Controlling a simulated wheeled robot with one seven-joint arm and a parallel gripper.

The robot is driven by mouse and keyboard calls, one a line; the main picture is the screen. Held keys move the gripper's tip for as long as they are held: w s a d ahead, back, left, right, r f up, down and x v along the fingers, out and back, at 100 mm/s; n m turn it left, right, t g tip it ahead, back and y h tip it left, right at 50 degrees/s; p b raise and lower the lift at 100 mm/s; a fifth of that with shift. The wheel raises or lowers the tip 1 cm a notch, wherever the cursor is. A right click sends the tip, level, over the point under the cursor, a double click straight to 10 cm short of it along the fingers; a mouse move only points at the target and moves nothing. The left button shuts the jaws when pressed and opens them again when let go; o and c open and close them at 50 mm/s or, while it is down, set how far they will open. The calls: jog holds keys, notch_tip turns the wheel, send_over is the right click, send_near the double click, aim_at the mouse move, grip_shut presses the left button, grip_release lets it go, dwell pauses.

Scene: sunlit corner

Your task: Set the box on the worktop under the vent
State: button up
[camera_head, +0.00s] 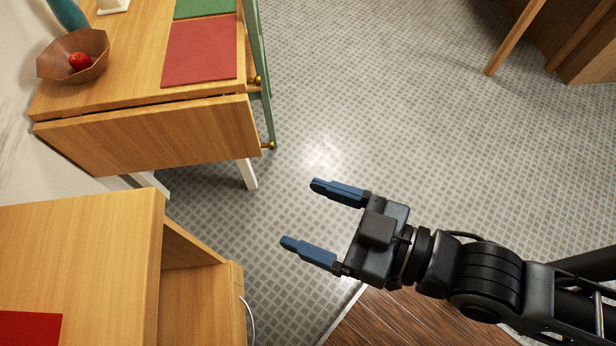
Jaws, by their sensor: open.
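My gripper (324,218) is open and empty, with its two blue fingers apart and pointing left over the patterned floor. It is clear of the furniture. No box that I can make out, no vent and no worktop under a vent show in this view. A red flat-looking item (28,328) lies on the wooden cabinet top at the lower left, cut by the picture edge; I cannot tell what it is.
Open floor (400,100) lies in the middle.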

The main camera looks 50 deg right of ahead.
jog(key=s+d+r+m+h, duration=0.2)
jog(key=s+d, duration=0.5)
jog(key=s, duration=0.4)
jog(key=shift+r+m+g+h, duration=0.3)
jog(key=shift+m+h, duration=0.2)
jog(key=shift+h, duration=0.7)
jog(key=shift+d, duration=0.1)
